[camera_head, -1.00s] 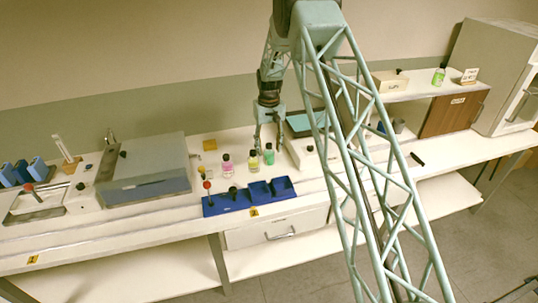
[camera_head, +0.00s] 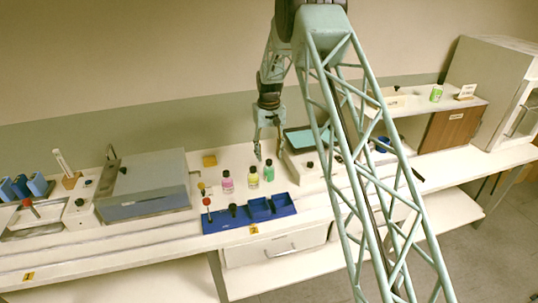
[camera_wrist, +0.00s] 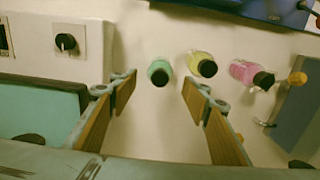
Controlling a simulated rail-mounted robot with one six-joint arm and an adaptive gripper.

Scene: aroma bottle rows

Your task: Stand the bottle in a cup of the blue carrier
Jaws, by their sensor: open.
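Three dark-capped bottles stand on the white bench: pink (camera_head: 227,184), yellow (camera_head: 253,178) and green (camera_head: 268,173). The blue carrier (camera_head: 265,222) lies in front of them, with cups in a row; its two right cups look empty. My gripper (camera_head: 268,156) is open and empty, just behind and above the green bottle. In the wrist view the green bottle (camera_wrist: 158,68) shows in the gap just beyond my fingertips (camera_wrist: 158,85), apart from both. The yellow bottle (camera_wrist: 198,60) and pink bottle (camera_wrist: 240,71) stand to its right. The carrier (camera_wrist: 235,8) shows along the top edge.
A red-knobbed rod (camera_head: 208,205) and a dark-topped item (camera_head: 233,209) stand at the carrier's left end. A grey box (camera_head: 145,185) stands left. A device with a dark teal top (camera_head: 303,139) sits close right of my gripper.

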